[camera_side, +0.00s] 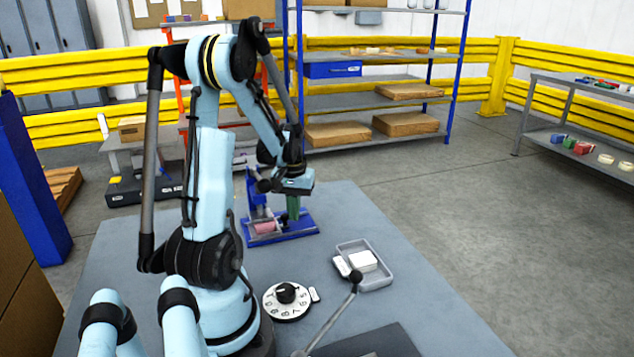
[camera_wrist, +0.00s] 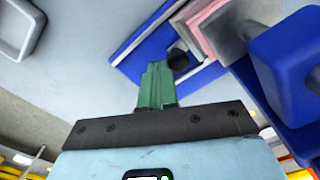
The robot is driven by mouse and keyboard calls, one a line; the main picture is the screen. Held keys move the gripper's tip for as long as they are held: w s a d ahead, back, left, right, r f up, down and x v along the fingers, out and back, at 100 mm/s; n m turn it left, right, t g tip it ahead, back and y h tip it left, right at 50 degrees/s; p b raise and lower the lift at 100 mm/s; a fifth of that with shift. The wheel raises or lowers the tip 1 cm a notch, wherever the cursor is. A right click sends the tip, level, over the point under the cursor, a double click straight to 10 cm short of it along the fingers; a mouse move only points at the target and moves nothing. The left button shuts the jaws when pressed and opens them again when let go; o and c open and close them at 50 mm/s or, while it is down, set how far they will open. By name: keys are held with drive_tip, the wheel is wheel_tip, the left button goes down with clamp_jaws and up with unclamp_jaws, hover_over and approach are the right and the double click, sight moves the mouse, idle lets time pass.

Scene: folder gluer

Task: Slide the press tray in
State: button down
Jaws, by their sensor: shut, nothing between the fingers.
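The blue press (camera_side: 283,235) stands on the grey table beyond my arm, with a pink piece (camera_side: 265,228) low on it. In the wrist view the press (camera_wrist: 143,38) shows its flat blue base, a pink piece (camera_wrist: 205,42) and a round black knob (camera_wrist: 178,58). Which part is the press tray I cannot tell for certain. My gripper (camera_side: 293,215) points down at the right part of the press. In the wrist view its green fingers (camera_wrist: 158,70) are shut and empty, with their tips close beside the black knob; whether they touch it is unclear.
A grey open tray (camera_side: 378,284) with a white block (camera_side: 363,261) lies right of the press. A white dial (camera_side: 287,300) and a lever with a black ball (camera_side: 355,277) are nearer. The table between the press and dial is clear.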

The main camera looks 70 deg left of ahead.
drive_tip(key=shift+s, duration=0.25)
drive_tip(key=shift+w, duration=0.4)
wheel_tip(320, 180, up, 7)
idle(0.9)
